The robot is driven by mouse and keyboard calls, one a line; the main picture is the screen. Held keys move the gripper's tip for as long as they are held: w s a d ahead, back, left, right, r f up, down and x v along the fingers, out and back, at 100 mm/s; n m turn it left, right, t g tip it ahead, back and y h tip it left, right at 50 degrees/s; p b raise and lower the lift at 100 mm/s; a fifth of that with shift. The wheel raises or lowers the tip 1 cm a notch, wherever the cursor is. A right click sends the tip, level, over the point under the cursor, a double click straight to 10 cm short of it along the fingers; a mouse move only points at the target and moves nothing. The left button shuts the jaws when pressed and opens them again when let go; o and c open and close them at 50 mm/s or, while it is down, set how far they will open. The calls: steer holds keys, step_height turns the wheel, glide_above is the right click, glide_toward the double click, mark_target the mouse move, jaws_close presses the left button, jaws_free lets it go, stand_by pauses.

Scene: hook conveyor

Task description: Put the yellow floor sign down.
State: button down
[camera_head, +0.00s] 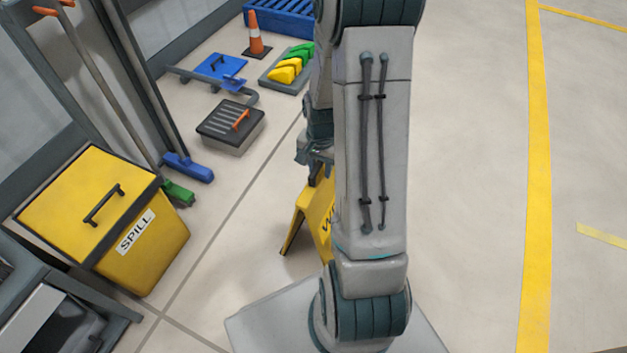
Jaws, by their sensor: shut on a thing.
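The yellow floor sign (312,215) is in the middle of the view, just left of my arm. It has dark lettering, and its near left leg reaches down toward the pale floor. My arm hides its right part. My gripper (318,172) is at the sign's top edge and is shut on it. The fingertips are partly hidden by my arm. I cannot tell whether the sign's feet touch the floor.
A yellow spill bin (150,255) stands at the left. A grey box with an orange handle (228,138), a blue plate (218,68), a tray of wedges (272,80) and an orange cone (255,38) lie farther back. The floor at the right (465,170) is clear.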

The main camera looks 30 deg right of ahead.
steer(key=shift+w+a+f, duration=0.1)
steer(key=shift+a+f, duration=0.05)
steer(key=shift+f, duration=0.1)
steer(key=shift+f+b, duration=1.65)
steer(key=shift+f, duration=0.25)
steer(key=c, duration=1.1)
jaws_free()
steer(key=shift+f, duration=0.1)
steer(key=shift+o, duration=0.2)
step_height(320, 180, up, 12)
steer(key=p, duration=0.5)
steer(key=shift+r, duration=0.2)
steer(key=s+a+r+n+t, duration=0.1)
steer(key=s+a+r+n, duration=0.9)
steer(key=s+a+r, duration=0.2)
steer(key=shift+s+a+r, duration=0.15)
steer(key=shift+a+r, duration=0.05)
steer(key=shift+r, duration=0.05)
